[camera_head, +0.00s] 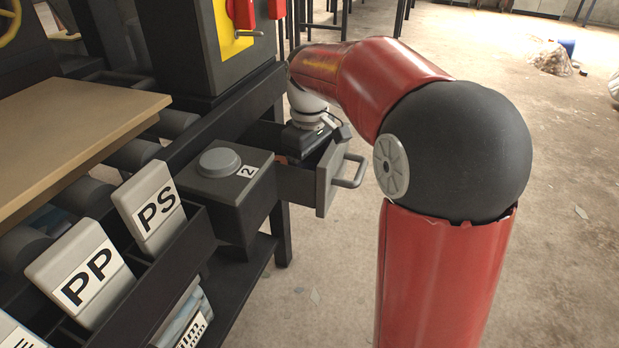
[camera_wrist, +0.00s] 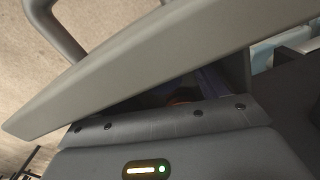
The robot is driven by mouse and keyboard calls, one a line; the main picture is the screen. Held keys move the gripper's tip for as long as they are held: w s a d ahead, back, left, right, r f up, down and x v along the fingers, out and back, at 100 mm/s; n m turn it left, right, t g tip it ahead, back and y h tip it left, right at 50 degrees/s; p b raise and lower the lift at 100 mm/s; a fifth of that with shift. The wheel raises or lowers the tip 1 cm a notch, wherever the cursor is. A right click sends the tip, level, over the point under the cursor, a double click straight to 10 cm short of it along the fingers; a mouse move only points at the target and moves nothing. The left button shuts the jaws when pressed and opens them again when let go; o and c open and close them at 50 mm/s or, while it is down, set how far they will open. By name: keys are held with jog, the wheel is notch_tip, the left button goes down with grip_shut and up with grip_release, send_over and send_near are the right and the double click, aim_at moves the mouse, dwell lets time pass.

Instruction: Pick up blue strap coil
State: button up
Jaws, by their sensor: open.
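The open drawer (camera_head: 322,180) with a bar handle (camera_head: 350,172) sticks out from the dark bench. My gripper (camera_head: 304,142) is at the drawer's opening, pointing down into it, its jaws open. Its fingertips are hidden in both views. In the wrist view, the drawer's grey front panel (camera_wrist: 170,60) crosses the picture, and my gripper's housing with a green light fills the bottom. A dark bluish patch (camera_wrist: 212,80) shows in the narrow gap between them, possibly the blue strap coil. I cannot make out its shape. A small orange-brown bit (camera_wrist: 182,99) lies beside it.
A dark box marked 2 (camera_head: 230,185) with a round lid stands left of the drawer. Bins marked PS (camera_head: 150,210) and PP (camera_head: 80,275) are at lower left. A yellow panel with red parts (camera_head: 235,30) is above. The concrete floor at right is mostly clear.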

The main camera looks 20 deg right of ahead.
jog(key=shift+c, duration=0.4)
jog(key=c, duration=1)
jog(key=shift+c, duration=0.2)
